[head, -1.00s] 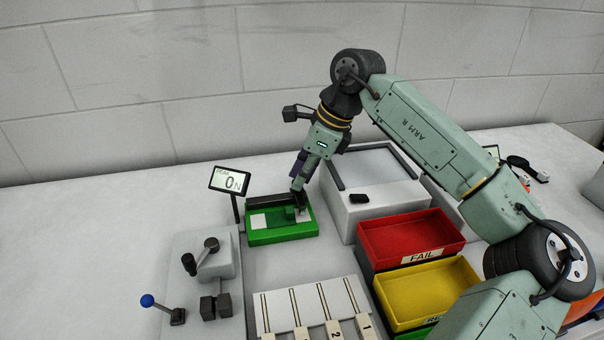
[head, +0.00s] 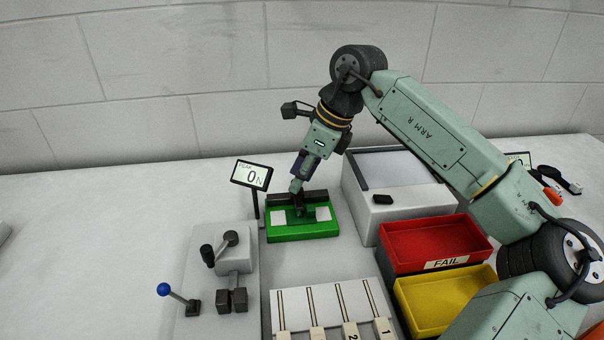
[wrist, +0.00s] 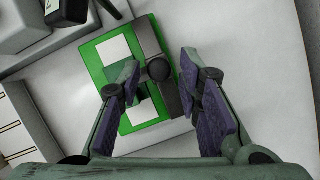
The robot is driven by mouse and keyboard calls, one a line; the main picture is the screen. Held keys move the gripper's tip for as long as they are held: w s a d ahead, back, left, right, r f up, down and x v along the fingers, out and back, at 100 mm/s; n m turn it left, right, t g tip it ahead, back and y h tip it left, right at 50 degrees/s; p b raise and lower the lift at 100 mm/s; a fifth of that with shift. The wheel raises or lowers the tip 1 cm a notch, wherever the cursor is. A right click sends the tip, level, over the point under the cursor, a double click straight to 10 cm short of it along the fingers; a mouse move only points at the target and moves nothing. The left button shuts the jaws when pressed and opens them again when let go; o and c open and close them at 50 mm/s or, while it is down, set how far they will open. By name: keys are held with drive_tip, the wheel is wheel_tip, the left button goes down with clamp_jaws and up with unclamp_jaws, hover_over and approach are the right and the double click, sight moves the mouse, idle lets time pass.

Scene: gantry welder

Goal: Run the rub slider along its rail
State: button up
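The rub slider station is a green base (head: 303,234) with two white pads and a dark rail (head: 318,196) along its back edge. In the wrist view the slider's round dark knob (wrist: 158,69) shows beside the rail, about midway along the base. My gripper (head: 296,190) reaches down over the middle of the base. In the wrist view its fingers (wrist: 160,97) are spread on either side of the knob, with gaps visible. The left finger hides part of the base and the slider's lower part. Contact with the knob cannot be made out.
A display reading 0 N (head: 251,175) stands just left of the base. A white box (head: 400,207), a red FAIL bin (head: 433,256) and a yellow bin (head: 440,300) stand to the right. A blue-knobbed lever (head: 164,289) and slotted rack (head: 330,305) are in front.

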drive_tip(key=shift+o, duration=0.5)
drive_tip(key=v, duration=1.2)
drive_tip(key=shift+c, duration=0.5)
